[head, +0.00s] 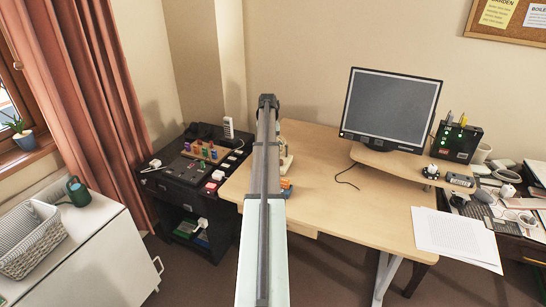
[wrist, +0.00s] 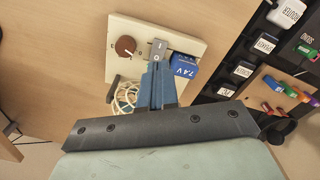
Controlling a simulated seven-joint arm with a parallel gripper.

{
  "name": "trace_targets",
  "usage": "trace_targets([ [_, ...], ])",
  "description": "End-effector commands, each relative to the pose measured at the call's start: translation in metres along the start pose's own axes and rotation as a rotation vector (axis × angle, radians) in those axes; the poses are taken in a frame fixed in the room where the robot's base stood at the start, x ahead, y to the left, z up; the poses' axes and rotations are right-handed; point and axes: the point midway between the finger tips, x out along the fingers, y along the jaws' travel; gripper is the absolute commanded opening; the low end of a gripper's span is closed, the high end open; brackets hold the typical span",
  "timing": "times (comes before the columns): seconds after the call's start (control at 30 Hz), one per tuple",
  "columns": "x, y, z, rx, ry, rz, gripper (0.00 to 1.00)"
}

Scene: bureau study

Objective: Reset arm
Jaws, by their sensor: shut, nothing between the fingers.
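My arm (head: 262,200) reaches forward from the bottom middle of the head view, over the left part of the wooden desk (head: 325,185). The gripper itself is hidden behind the arm there. In the wrist view my gripper (wrist: 157,78) is shut and empty, its narrow fingers together above a cream board (wrist: 125,35). The board carries a brown knob (wrist: 126,46) and a grey switch-like part (wrist: 157,50) just past the fingertips. Whether the fingertips touch the board is unclear. A blue block marked 7.4V (wrist: 184,66) sits to the right of the fingers.
White coiled cable (wrist: 125,97) lies left of the fingers. A monitor (head: 391,108) and papers (head: 455,236) are on the right. The desk's middle is mostly clear, apart from a thin black cable (head: 347,177).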

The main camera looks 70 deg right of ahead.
Motion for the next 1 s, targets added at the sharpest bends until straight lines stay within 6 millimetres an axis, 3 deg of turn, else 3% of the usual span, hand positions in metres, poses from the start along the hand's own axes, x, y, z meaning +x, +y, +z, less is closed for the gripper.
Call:
trace_targets([
  [0.37,0.001,-0.001,0.000,-0.001,0.000,0.000,0.00],
  [0.47,0.005,-0.015,0.005,-0.014,0.000,0.000,0.00],
  [0.57,0.017,-0.047,0.015,-0.047,0.000,0.000,0.00],
  [0.67,0.034,-0.096,0.034,-0.098,-0.002,0.000,0.00],
  [0.8,0.059,-0.168,0.066,-0.178,-0.001,0.000,0.00],
  [1.0,0.091,-0.260,0.122,-0.291,0.000,0.000,0.00],
])
